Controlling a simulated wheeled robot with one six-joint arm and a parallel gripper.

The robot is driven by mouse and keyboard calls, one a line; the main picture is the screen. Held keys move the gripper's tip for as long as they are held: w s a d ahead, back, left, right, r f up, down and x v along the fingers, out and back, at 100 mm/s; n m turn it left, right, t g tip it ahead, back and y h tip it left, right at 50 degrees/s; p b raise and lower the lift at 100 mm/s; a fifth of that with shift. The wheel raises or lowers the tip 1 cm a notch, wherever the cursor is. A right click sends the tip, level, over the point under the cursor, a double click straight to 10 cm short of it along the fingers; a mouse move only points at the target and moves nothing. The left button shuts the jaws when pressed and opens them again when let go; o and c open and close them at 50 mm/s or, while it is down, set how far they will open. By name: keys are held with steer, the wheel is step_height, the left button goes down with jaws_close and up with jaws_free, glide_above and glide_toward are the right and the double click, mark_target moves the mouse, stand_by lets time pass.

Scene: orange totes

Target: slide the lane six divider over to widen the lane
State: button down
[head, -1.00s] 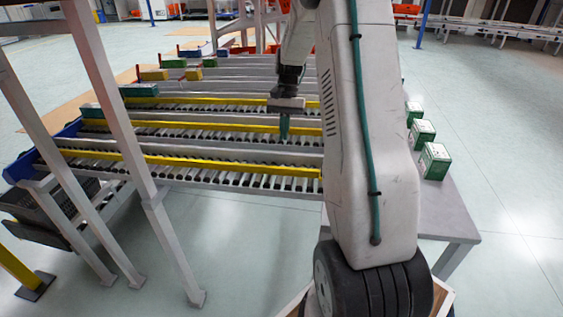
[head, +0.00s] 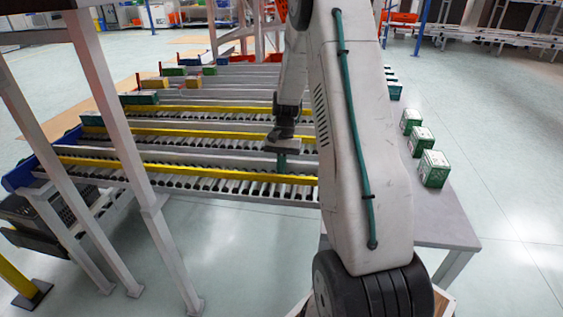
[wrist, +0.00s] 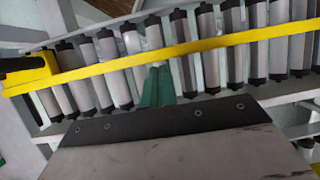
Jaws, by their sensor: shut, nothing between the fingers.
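Several yellow dividers run along the roller lanes; no lane number is legible, so I cannot tell which one is lane six's. The nearest yellow divider (head: 190,172) lies along the front lane, with another yellow divider (head: 190,132) behind it. My gripper (head: 281,168) points down with its green fingers together and empty, close beside the nearest divider on its far side. In the wrist view the fingers (wrist: 156,88) are over the rollers, their tips at the edge of the yellow bar (wrist: 210,45). I cannot tell whether they touch it.
Grey rollers (wrist: 108,55) fill the lanes. A grey rail (head: 205,160) runs between the two nearer dividers. Green-and-white boxes (head: 433,169) stand on the grey table (head: 447,225) at right. A grey upright post (head: 110,105) stands at left. Blue bins (head: 20,175) sit at the lanes' left end.

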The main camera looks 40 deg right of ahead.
mark_target(277, 191)
steer(key=shift+s+a, duration=0.1)
steer(key=shift+a, duration=0.05)
steer(key=s+a, duration=0.1)
steer(key=a, duration=0.1)
steer(key=s+a, duration=0.2)
steer(key=shift+f, duration=0.1)
stand_by(0.3)
steer(key=v, duration=1)
steer(key=shift+w+d, duration=0.1)
steer(key=shift+d, duration=0.05)
